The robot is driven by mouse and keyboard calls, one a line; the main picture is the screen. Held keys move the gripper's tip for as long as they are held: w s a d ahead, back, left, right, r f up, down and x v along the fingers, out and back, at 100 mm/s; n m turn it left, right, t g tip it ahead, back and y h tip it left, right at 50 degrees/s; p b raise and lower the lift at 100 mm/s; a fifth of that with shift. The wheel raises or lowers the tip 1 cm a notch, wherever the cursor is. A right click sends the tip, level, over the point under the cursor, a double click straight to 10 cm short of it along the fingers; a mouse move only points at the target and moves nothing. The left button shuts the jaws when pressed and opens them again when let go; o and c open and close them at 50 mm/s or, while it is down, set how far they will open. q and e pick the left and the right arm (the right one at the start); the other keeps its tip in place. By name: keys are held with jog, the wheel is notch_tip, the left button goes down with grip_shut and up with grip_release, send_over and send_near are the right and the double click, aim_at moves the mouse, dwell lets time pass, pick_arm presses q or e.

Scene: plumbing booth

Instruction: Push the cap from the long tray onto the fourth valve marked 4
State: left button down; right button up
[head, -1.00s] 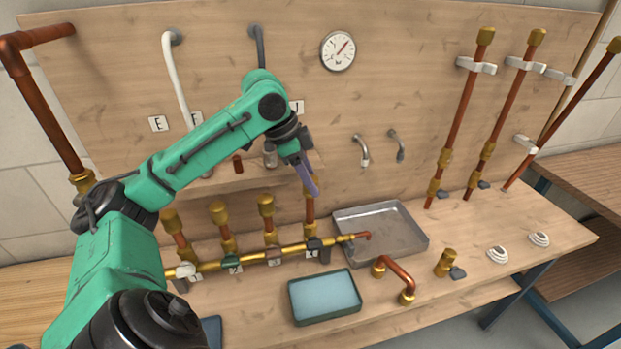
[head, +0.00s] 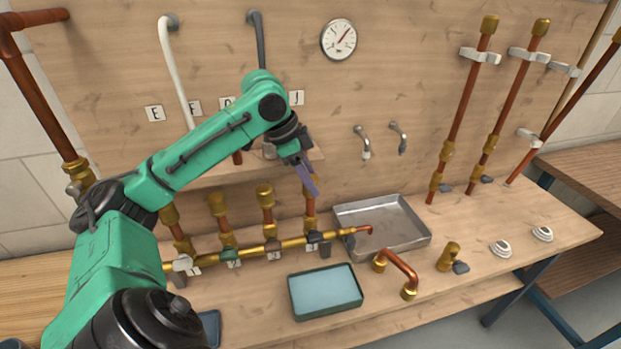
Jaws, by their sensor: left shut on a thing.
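My left gripper (head: 309,180), with purplish fingers, hangs over the top of the fourth pipe (head: 310,208) in the row. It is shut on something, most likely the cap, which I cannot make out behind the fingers. I cannot tell whether it touches the pipe end. The fourth valve (head: 313,238) sits at the foot of that pipe on the brass manifold, with a small number card below it. The other pipes in the row carry brass tops. I cannot clearly identify the long tray; a dark blue tray edge (head: 211,326) shows beside my arm. My right gripper is out of view.
A grey metal tray (head: 418,240) and a green-rimmed tray with a pale blue inside (head: 326,291) lie close to the manifold. A bent copper pipe (head: 401,264) and a brass valve (head: 449,257) stand to the right. A wooden shelf (head: 205,183) is behind my arm.

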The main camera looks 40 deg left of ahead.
pick_arm(q)
jog(key=shift+s+f+b, duration=0.1)
jog(key=shift+f+b, duration=0.35)
jog(key=shift+f, duration=0.15)
jog(key=shift+c, duration=1.7)
grip_release()
jog(key=p+v, duration=0.3)
jog(key=v, duration=1.1)
jog(key=shift+r, duration=0.3)
notch_tip(320, 180, up, 6)
jog(key=p, duration=0.6)
